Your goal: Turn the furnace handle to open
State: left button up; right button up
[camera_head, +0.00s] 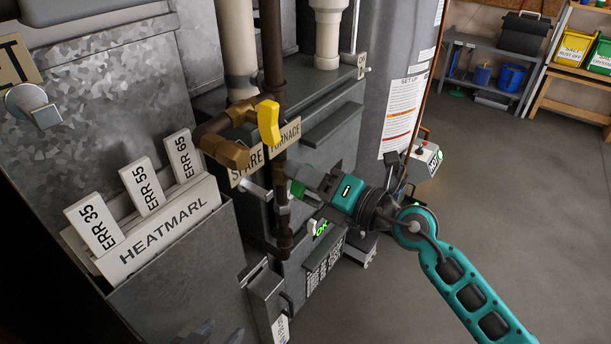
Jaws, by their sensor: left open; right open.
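The yellow furnace handle (268,122) stands upright on a brass valve on the dark pipe, just left of the tan FURNACE label (285,134). My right gripper (301,181) is open, with green fingertips, below and to the right of the yellow handle. It is close to the dark pipe and appears apart from the handle; I cannot tell whether it touches the pipe. My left gripper (217,334) shows only as dark tips at the bottom edge, far below the handle. Its tips are spread and it holds nothing visible.
A brass fitting (226,152) and a SPARE label (246,167) sit left of the pipe. A HEATMARL holder (160,238) with ERR cards is at the left. A grey tank (395,60) stands behind my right arm. Open floor (520,200) lies at the right.

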grip_shut()
dwell(0.4)
jog(key=shift+n, duration=0.7)
jog(key=n, duration=0.3)
jog(key=shift+s, duration=0.1)
jog(key=n, duration=0.5)
jog(key=shift+s+a, duration=0.1)
jog(key=shift+n, duration=0.7)
jog(key=shift+r, duration=0.1)
